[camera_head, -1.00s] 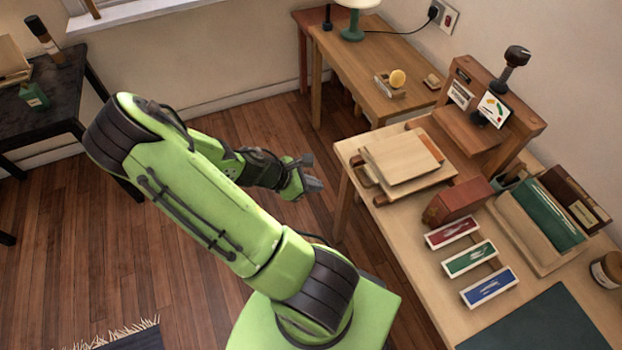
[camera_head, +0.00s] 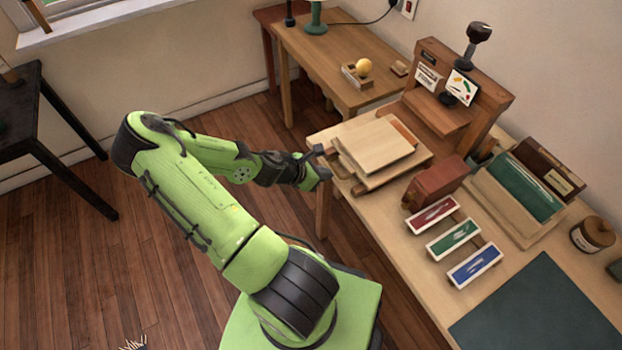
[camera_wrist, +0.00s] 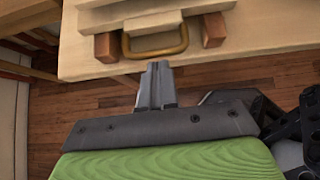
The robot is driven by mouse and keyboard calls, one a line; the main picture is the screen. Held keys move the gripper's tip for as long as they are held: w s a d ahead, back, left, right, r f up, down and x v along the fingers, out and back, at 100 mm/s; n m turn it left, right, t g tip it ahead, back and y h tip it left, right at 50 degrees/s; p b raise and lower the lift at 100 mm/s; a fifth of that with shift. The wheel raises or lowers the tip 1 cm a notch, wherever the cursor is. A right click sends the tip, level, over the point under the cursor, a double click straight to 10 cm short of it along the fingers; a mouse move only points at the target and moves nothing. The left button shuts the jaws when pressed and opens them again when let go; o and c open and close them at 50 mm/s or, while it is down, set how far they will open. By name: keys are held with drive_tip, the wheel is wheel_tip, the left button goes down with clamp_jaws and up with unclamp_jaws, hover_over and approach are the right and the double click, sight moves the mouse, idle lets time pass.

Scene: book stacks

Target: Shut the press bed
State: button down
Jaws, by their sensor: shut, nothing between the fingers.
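The wooden press (camera_head: 460,85) stands at the back of the right-hand worktable, with a card and a knob handle on it. Its bed (camera_head: 374,147) is a pale board pulled out to the left on brown runners. In the wrist view the bed's front edge (camera_wrist: 150,20) shows with a brass loop handle (camera_wrist: 156,51) between two brown runner ends. My gripper (camera_wrist: 158,68) is shut and empty, its tips just in front of the handle; I cannot tell if they touch. In the head view my gripper (camera_head: 318,152) is at the bed's left end.
A red-brown box (camera_head: 437,182) and red, green and blue trays (camera_head: 452,237) sit in front of the bed on the worktable (camera_head: 400,235). A side table (camera_head: 325,50) with a lamp stands behind. Open floor lies to the left.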

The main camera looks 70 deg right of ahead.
sight(390, 140)
drive_tip(key=shift+s+d, duration=0.15)
drive_tip(key=s+d+p, duration=0.2)
drive_tip(key=s+d, duration=0.3)
drive_tip(key=s+d+p, duration=0.2)
drive_tip(key=s+d, duration=0.3)
drive_tip(key=d, duration=0.1)
drive_tip(key=s+d+p, duration=0.1)
drive_tip(key=s+d, duration=0.4)
drive_tip(key=d, duration=0.1)
drive_tip(key=shift+d+p, duration=0.1)
drive_tip(key=shift+p, duration=0.3)
drive_tip(key=shift+s+d+r, duration=0.1)
drive_tip(key=shift+s+d, duration=0.05)
drive_tip(key=shift+s, duration=0.05)
drive_tip(key=shift+r, duration=0.1)
